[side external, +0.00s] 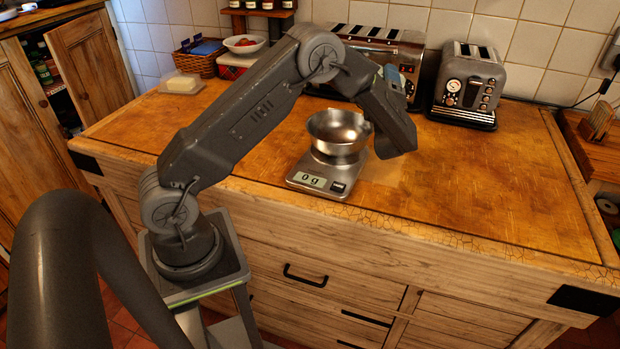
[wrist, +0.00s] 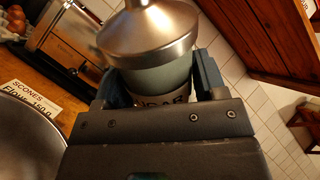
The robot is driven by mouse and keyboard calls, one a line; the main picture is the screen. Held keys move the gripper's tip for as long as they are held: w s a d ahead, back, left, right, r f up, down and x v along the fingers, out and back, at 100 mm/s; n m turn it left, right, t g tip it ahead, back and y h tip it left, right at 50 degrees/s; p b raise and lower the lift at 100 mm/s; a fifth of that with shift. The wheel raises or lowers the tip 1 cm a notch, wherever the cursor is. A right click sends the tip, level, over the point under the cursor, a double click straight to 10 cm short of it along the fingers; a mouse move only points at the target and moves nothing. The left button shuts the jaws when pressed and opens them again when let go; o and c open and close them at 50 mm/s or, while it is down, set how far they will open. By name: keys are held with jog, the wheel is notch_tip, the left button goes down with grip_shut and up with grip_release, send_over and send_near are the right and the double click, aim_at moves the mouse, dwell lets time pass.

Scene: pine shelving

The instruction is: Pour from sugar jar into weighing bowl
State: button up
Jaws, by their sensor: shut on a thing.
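My gripper (wrist: 160,82) is shut on the sugar jar (wrist: 158,76), a pale grey-green jar with a shiny conical metal top and spout; its label is mostly hidden by the gripper. In the wrist view the jar stands spout up while the room leans, so its true tilt is hard to tell. In the side view my arm hides the jar. The steel weighing bowl (side external: 338,131) sits on the scale (side external: 318,184), whose display reads 0 g. My gripper end is just right of the bowl. The bowl's rim also shows at the wrist view's lower left (wrist: 22,122).
A card (wrist: 30,100) reading SCONES, Flour 150 g, lies beside the bowl. Two toasters (side external: 468,84) stand at the back. A butter dish (side external: 182,84), basket (side external: 198,60) and bowl (side external: 243,44) are at the back left. The counter's right side (side external: 500,180) is clear.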

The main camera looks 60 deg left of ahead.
jog(key=shift+w+r+n+g+y, duration=0.1)
jog(key=shift+r+n+g+y, duration=0.35)
jog(key=shift+n+g, duration=0.75)
jog(key=shift+w+r+n+g+y, duration=0.15)
jog(key=shift+r+n+g+y, duration=0.5)
jog(key=shift+n, duration=0.95)
jog(key=shift+w+r+n+g+y, duration=0.1)
jog(key=shift+r+n+g, duration=0.2)
jog(key=shift+n+g, duration=1)
dwell(2.0)
dwell(0.3)
jog(key=shift+f+m+t, duration=0.25)
jog(key=shift+m+t, duration=0.35)
jog(key=shift+m, duration=0.05)
jog(key=shift+f+m+t, duration=0.2)
jog(key=shift+m+t, duration=0.35)
jog(key=shift+m, duration=0.1)
dwell(0.3)
